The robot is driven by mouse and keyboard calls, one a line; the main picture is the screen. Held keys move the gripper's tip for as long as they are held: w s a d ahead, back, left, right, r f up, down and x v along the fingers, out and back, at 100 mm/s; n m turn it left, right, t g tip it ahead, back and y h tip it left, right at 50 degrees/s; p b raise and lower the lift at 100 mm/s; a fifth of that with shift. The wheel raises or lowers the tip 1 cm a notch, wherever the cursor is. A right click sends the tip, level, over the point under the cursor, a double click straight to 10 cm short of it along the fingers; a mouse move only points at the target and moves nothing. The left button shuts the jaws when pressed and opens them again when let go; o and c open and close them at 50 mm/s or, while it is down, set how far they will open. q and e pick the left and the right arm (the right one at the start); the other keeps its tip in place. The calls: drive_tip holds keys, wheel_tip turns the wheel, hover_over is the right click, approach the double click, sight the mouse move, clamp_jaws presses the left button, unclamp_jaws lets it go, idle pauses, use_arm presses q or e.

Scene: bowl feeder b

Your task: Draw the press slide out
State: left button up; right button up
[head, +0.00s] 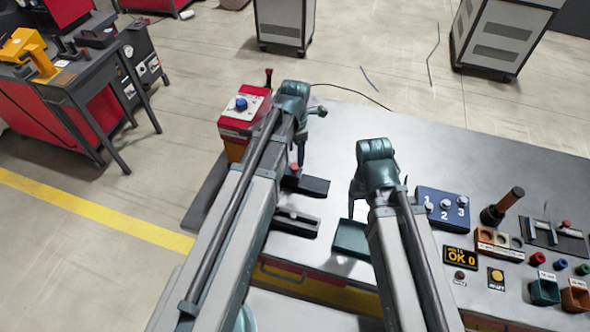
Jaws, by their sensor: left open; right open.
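The press, a red box with a blue button (241,104) on an orange-brown body, stands at the table's left, partly behind my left arm. A black flat piece (308,186) and a black slotted bar (292,222) stick out to the right from behind that arm. I cannot tell which of them is the press slide, and their left ends are hidden. My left gripper (309,130) is open beside the press, to its right, above the table and apart from the two pieces. My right gripper (357,200) is open over the middle of the table; its fingers are partly hidden.
A dark green tray (350,239) lies below my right gripper. A blue numbered panel (443,207), a dark handle tool (502,206), an OK display (460,255) and coloured bins (545,291) fill the right side.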

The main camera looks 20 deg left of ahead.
sight(295, 166)
use_arm(q)
wheel_tip(295, 166, down, 6)
drive_tip(key=b, duration=0.4)
drive_tip(key=shift+r, duration=0.25)
drive_tip(key=shift+c, duration=0.3)
clamp_jaws()
idle(0.8)
